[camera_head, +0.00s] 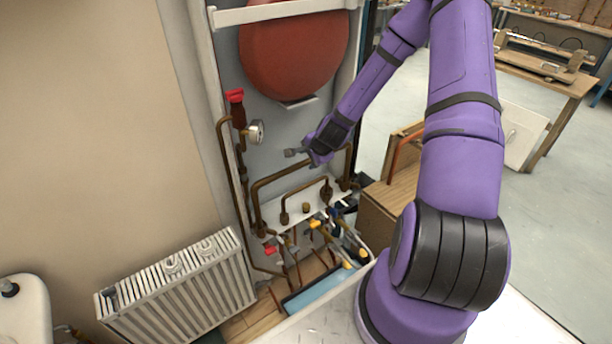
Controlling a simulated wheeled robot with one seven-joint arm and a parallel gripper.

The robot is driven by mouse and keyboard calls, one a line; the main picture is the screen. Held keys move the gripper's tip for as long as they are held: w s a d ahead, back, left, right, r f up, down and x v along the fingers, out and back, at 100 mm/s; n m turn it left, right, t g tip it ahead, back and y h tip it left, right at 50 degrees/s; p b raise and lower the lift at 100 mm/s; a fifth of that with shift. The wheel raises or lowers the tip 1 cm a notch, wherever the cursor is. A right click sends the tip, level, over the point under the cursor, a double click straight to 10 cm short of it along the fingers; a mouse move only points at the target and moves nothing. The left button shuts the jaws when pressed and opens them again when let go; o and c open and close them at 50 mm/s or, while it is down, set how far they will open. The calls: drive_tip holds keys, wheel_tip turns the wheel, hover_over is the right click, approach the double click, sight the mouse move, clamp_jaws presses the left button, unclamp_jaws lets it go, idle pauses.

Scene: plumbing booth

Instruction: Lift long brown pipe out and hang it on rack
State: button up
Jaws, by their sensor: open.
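A long brown pipe (280,178) bridges over the white manifold plate (300,206), with bent legs going down at both ends. My gripper (297,153) is just above its middle in the picture. The gripper and wrist hide part of the pipe toward its right end. The jaws are open, small in view, and hold nothing that I can see. I cannot tell how far they are from the pipe. A shorter brown pipe (305,190) stands in front of the long one. I cannot make out a rack for certain.
A red tank (293,52) and a gauge (257,132) are above. Vertical pipes run at the left. Valves (330,236) with yellow and red handles crowd below the plate. A white radiator (180,293) stands lower left. A wooden box (385,205) stands right; a bench (550,75) is beyond.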

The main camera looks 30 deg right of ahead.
sight(307, 162)
drive_tip(key=shift+x, duration=2.55)
drive_tip(key=shift+s, duration=0.1)
clamp_jaws()
